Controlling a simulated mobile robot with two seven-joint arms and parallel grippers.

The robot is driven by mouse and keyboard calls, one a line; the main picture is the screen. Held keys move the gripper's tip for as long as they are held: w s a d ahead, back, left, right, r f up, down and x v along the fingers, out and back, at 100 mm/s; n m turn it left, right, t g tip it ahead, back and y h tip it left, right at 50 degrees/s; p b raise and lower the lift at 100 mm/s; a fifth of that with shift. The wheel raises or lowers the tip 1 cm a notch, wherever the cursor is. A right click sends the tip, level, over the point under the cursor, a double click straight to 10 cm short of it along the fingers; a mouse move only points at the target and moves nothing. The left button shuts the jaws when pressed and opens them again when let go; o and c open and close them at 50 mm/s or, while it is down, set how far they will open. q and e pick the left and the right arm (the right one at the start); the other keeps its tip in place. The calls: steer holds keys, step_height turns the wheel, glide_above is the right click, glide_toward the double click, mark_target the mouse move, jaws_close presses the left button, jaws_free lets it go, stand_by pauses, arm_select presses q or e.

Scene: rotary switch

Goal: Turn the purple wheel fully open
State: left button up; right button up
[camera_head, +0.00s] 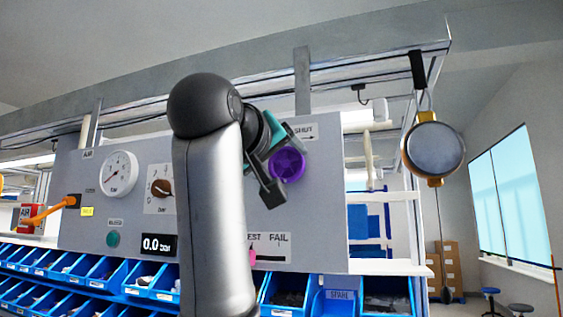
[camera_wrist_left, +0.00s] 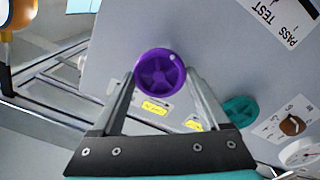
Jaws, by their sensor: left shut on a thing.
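The purple wheel (camera_head: 287,164) is a round, spoked handwheel on the grey panel (camera_head: 330,200), right of my left arm. In the left wrist view the wheel (camera_wrist_left: 158,72) sits between the two fingers of my left gripper (camera_wrist_left: 160,78), one on each side of its rim. In the head view my left gripper (camera_head: 276,172) is at the wheel and covers part of its left side. The gripper is shut on the wheel. My right gripper is in neither view.
A teal wheel (camera_wrist_left: 240,110) is close to one finger in the left wrist view. The panel also carries a gauge (camera_head: 119,172), a brown knob (camera_head: 161,187) and a pink-handled lever (camera_head: 252,257). Blue bins (camera_head: 290,291) line up below.

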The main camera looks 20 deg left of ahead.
arm_select(q)
steer(key=o, duration=1.2)
steer(key=shift+o, duration=0.2)
steer(key=s+b, duration=1.5)
steer(key=shift+a+b, duration=0.25)
steer(key=shift+b, duration=0.1)
steer(key=shift+s, duration=0.1)
